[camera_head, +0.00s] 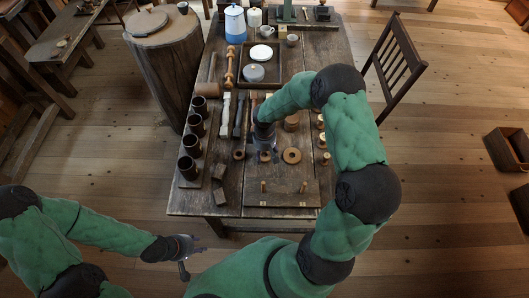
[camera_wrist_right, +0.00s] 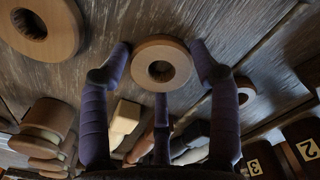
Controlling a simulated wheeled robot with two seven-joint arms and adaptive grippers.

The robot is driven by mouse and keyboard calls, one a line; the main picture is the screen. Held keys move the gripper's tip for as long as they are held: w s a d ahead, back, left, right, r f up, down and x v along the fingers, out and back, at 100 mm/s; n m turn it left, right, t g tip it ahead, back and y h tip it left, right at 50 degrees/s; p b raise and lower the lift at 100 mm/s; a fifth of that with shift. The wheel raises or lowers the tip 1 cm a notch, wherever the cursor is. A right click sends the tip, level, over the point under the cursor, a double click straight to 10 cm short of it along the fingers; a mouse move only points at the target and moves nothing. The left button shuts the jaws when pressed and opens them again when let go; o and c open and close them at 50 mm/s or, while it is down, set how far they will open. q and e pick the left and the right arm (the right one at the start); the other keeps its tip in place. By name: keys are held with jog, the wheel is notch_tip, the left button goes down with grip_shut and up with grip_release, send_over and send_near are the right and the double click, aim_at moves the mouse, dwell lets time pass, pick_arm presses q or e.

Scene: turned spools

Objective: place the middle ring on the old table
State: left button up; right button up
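The middle ring (camera_wrist_right: 162,62), a flat pale-wood disc with a round hole, lies on the weathered old table (camera_wrist_right: 200,22). My right gripper (camera_wrist_right: 162,60) is over it, its dark fingers spread around the ring with a small gap on the left; whether the right finger touches is unclear. In the head view, my right gripper (camera_head: 265,148) partly hides the middle ring (camera_head: 265,157). A larger ring (camera_head: 291,155) lies to its right and a smaller ring (camera_head: 239,154) to its left. My left gripper (camera_head: 186,254) is open and empty, off the table's front-left edge.
A board with two pegs (camera_head: 284,187) lies at the table's front. Dark cups (camera_head: 188,167) stand in a row on the left. Spool pieces (camera_head: 291,123) stand on the right. A tray (camera_head: 277,76) with a lidded pot is farther back. A chair (camera_head: 396,55) stands right of the table.

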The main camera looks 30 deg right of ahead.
jog(key=shift+o, duration=0.8)
jog(key=shift+r, duration=0.1)
jog(key=shift+r, duration=0.25)
notch_tip(320, 180, up, 12)
jog(key=p, duration=0.3)
jog(key=shift+f, duration=0.15)
